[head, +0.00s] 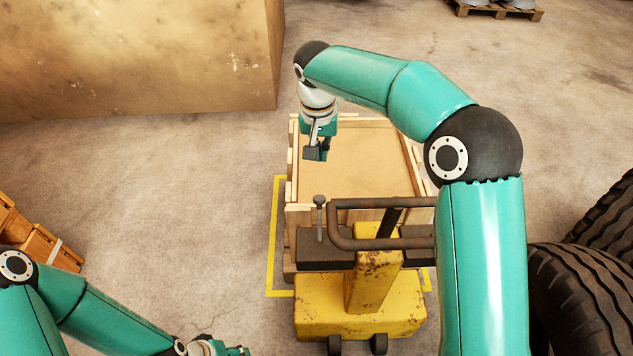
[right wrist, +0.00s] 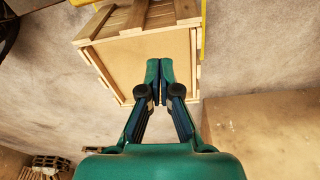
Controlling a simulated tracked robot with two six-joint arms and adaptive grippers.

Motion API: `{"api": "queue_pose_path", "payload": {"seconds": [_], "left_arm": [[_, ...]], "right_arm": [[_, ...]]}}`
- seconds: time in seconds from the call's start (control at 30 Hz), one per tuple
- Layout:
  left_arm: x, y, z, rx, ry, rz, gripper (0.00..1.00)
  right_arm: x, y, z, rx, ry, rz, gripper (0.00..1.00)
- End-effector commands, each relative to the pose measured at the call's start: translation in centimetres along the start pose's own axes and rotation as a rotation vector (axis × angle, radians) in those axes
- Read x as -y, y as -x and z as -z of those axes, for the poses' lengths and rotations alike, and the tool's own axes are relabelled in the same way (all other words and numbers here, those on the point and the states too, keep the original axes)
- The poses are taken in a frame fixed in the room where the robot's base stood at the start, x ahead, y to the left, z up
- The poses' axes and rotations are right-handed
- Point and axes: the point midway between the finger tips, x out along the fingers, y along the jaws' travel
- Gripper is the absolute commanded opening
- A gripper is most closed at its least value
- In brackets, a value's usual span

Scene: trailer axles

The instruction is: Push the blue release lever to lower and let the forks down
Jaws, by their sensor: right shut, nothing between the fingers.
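The yellow pallet truck (head: 372,282) stands at the lower middle, with a dark loop handle (head: 385,243) on top. A short upright lever with a round knob (head: 319,201) stands at the handle's left end; it looks grey, and I see no clearly blue lever. The forks are hidden under the wooden crate (head: 290,218). My right gripper (head: 318,153) is shut and empty, above the crate and beyond the lever, apart from it. The right wrist view shows its fingers together (right wrist: 160,72) over the crate lid (right wrist: 128,62). My left gripper (head: 218,348) is partly cut off at the bottom edge.
A yellow floor outline (head: 272,240) surrounds the crate. Large black tyres (head: 575,290) stand at the right. A big tan box (head: 140,55) is at the back left, and small wooden crates (head: 50,247) are at the left. The floor between is clear.

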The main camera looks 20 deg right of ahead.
Motion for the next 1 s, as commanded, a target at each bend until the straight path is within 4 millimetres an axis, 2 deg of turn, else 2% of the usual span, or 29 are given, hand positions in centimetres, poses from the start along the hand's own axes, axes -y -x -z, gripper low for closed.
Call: {"api": "queue_pose_path", "payload": {"seconds": [0.23, 0.37, 0.57, 0.83, 1.0], "left_arm": [[0.0, 0.0, 0.0, 0.0, 0.0, 0.0, 0.47], [0.0, 0.1, 0.0, 0.0, 0.0, 0.0, 0.47], [-0.1, 0.2, 0.0, 0.0, 0.0, 0.0, 0.47], [-0.3, 0.7, 0.0, -0.001, 0.0, 0.0, 0.47], [-0.4, 1.1, 0.0, -0.001, 0.0, 0.0, 0.47]], "right_arm": [[0.2, -0.3, 0.0, 0.002, 0.003, -0.001, 0.0], [0.2, -1.3, 0.0, 0.003, 0.003, -0.001, 0.0], [0.1, -4.6, -0.1, 0.005, 0.003, -0.003, 0.0], [0.1, -10.2, -0.1, 0.004, 0.003, -0.002, 0.0], [0.2, -9.1, -2.2, 0.001, 0.005, 0.0, 0.0]]}}
